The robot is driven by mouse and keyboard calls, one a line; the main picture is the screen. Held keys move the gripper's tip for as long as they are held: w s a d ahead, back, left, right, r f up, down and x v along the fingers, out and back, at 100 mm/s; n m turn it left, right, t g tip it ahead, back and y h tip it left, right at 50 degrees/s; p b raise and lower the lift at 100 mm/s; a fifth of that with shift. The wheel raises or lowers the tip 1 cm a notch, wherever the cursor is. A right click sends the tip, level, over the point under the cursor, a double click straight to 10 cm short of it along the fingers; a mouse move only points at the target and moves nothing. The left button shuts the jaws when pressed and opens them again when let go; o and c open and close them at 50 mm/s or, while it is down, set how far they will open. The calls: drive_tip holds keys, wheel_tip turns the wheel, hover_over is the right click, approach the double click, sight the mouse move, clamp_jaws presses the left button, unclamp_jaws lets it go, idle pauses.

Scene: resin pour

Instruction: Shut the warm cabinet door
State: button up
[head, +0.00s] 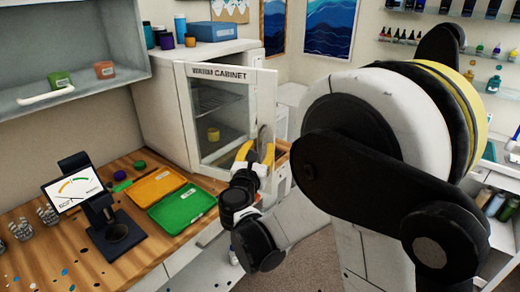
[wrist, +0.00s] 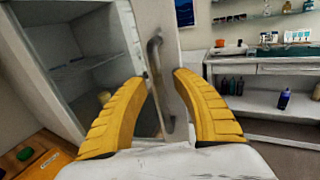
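The warm cabinet (head: 160,105) is a white box on the wooden counter at the back. Its white, labelled, glass-windowed door (head: 205,73) looks ajar, its right edge swung out toward me. A shelf and a small yellow cup (head: 213,134) show inside through the glass. My gripper (head: 257,152) is at the right side of the door. In the wrist view its yellow fingers (wrist: 161,78) are spread, one on each side of the dark upright door handle (wrist: 155,55), with gaps visible. I cannot tell whether a finger touches the door.
An orange tray (head: 155,187) and a green tray (head: 182,209) lie on the counter before the cabinet. A scale (head: 118,232) stands nearer. A wall shelf (head: 75,95) is at upper left. Open floor (head: 300,258) lies right of the counter.

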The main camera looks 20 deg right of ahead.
drive_tip(key=shift+c, duration=0.5)
clamp_jaws()
